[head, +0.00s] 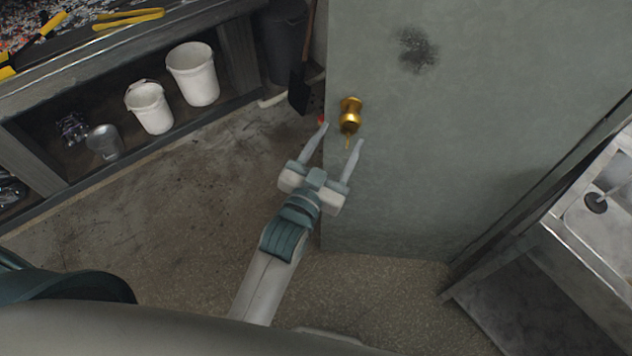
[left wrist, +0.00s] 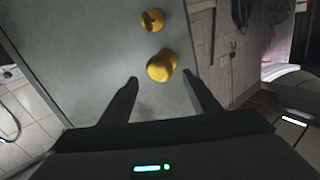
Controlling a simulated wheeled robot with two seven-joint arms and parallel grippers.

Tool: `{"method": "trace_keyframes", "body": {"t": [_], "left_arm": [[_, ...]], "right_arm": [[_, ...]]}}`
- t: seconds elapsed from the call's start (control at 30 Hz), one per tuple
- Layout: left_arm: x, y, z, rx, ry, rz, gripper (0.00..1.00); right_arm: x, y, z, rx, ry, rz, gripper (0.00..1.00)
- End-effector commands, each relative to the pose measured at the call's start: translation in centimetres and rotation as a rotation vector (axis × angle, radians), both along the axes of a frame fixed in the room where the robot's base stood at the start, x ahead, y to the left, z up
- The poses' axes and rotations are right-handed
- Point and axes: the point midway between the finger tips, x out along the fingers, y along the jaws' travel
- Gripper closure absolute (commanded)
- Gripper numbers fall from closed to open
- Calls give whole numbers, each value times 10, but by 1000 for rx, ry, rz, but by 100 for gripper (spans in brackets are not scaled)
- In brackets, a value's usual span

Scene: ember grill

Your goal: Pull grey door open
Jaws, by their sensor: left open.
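The grey door (head: 430,180) fills the right middle of the head view, with a dark smudge high on it. A round brass knob (head: 349,122) sits near its left edge. My left gripper (head: 342,134) is open and empty just short of the knob. In the left wrist view the knob (left wrist: 161,66) shows beyond and between the two spread fingers (left wrist: 163,81), with a second brass fitting (left wrist: 152,19) on the door (left wrist: 110,50) above it. The fingers appear apart from the knob. My right gripper is not in view.
A grill bench (head: 110,50) with yellow-handled tools stands at the left. White buckets (head: 192,74) and a glass jar (head: 104,142) sit on its lower shelf. A metal sink (head: 600,220) is at the right. Open floor (head: 190,215) lies left of the door.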

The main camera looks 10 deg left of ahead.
Motion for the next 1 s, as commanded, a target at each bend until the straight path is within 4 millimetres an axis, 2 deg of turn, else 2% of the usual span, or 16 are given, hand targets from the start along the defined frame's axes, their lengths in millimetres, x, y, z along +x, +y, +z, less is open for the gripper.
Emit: {"method": "trace_keyframes", "body": {"t": [0.03,0.2,0.5,0.7,1.0], "left_arm": [[-12,3,-5,0,2,0,44],[-45,10,-5,1,3,0,44],[-91,21,-3,0,1,1,44],[-104,24,-1,1,0,1,44],[-106,24,0,0,-1,1,44]], "right_arm": [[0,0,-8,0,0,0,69],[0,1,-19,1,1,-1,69],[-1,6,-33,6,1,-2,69],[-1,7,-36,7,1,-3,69],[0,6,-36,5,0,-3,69]]}}
